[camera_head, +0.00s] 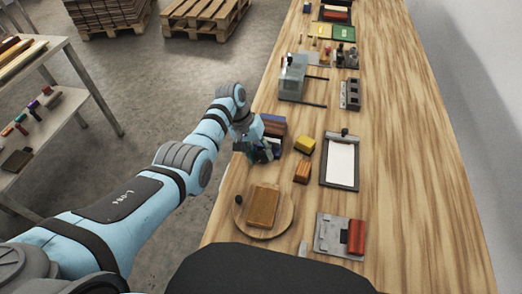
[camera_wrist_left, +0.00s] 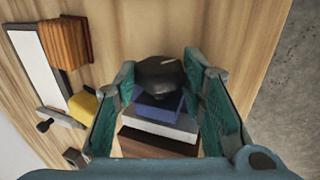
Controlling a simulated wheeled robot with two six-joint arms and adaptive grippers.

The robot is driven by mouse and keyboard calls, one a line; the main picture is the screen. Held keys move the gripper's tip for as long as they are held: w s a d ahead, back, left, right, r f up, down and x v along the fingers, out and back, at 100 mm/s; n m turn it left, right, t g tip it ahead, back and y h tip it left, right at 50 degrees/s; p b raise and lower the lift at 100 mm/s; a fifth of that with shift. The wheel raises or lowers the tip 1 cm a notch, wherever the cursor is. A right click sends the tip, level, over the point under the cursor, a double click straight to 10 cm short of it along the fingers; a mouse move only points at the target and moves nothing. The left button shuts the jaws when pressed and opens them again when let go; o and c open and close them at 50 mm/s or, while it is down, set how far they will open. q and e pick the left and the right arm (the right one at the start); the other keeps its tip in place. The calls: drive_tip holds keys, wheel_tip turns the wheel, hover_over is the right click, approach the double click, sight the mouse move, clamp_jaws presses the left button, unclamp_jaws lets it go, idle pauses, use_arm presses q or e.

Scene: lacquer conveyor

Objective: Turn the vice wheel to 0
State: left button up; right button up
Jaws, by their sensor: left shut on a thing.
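The vice wheel is a dark round knob (camera_wrist_left: 160,76) with a small pale mark on its top. In the left wrist view it sits between the two teal fingers of my left gripper (camera_wrist_left: 160,66), which is shut on it. Behind it are a blue block (camera_wrist_left: 160,107), a pale grey block (camera_wrist_left: 158,128) and a brown block (camera_wrist_left: 150,146). In the head view my left gripper (camera_head: 262,152) is at the bench's left edge, beside a blue and dark red piece (camera_head: 272,122). The gripper hides the wheel there. Numbers on the wheel cannot be read. My right gripper is not in view.
On the wooden bench (camera_head: 400,150) stand a yellow block (camera_head: 305,145), an orange-brown block (camera_head: 302,171), a clipboard-like tray (camera_head: 341,160) and a round board (camera_head: 287,217) with a brown block. The bench's right side is clear.

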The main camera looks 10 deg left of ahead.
use_arm(q)
drive_tip(key=shift+a+f+h+b, duration=0.25)
drive_tip(key=shift+h+b, duration=0.4)
drive_tip(key=shift+h, duration=0.35)
drive_tip(key=shift+r+h+b, duration=0.15)
drive_tip(key=shift+h+b, duration=0.35)
drive_tip(key=shift+h, duration=0.1)
drive_tip(key=o, duration=1.1)
drive_tip(key=shift+o, duration=0.2)
